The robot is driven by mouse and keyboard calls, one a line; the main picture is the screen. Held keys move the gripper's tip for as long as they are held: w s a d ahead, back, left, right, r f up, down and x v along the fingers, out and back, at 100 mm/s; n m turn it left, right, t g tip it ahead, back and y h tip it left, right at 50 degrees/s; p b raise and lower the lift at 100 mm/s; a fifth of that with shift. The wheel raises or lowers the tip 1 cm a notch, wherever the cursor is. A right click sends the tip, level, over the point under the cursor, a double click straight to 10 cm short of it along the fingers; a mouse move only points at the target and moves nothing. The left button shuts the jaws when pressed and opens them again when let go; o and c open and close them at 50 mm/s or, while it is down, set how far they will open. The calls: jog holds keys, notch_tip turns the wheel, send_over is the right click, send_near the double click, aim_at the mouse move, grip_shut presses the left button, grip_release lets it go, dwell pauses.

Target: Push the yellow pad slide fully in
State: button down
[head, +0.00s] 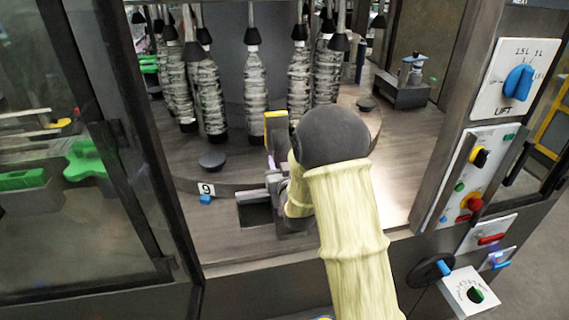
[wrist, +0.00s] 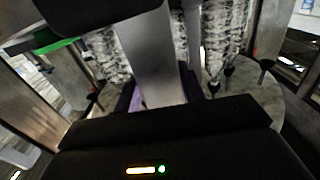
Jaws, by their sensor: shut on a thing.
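The pad slide stands in the middle of the head view as an upright grey block with a yellow edge (head: 268,118), above a dark slot in the deck. My gripper (head: 272,182) is low in front of it, shut on the pad slide's lower part; my arm's dark joint hides much of the contact. In the wrist view, a tall grey slab (wrist: 157,62), apparently the slide's upright, rises just beyond the dark gripper body (wrist: 165,135).
Several wrapped bottles (head: 255,80) hang behind the slide around a round deck. A "9" tag (head: 206,189) and a dark round puck (head: 212,161) are to the left. A control panel with a blue knob (head: 518,82) is at right. Door frames flank the opening.

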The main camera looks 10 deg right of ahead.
jog(key=c, duration=1.1)
grip_release()
jog(key=shift+w+r, duration=0.1)
jog(key=shift+o, duration=1.3)
jog(key=shift+w+a, duration=0.1)
jog(key=shift+w, duration=0.05)
jog(key=s+d+b, duration=0.1)
jog(key=s+b, duration=0.6)
jog(key=s, duration=0.5)
jog(key=shift+f, duration=0.35)
jog(key=shift+s+b, duration=0.1)
jog(key=shift+b, duration=1.1)
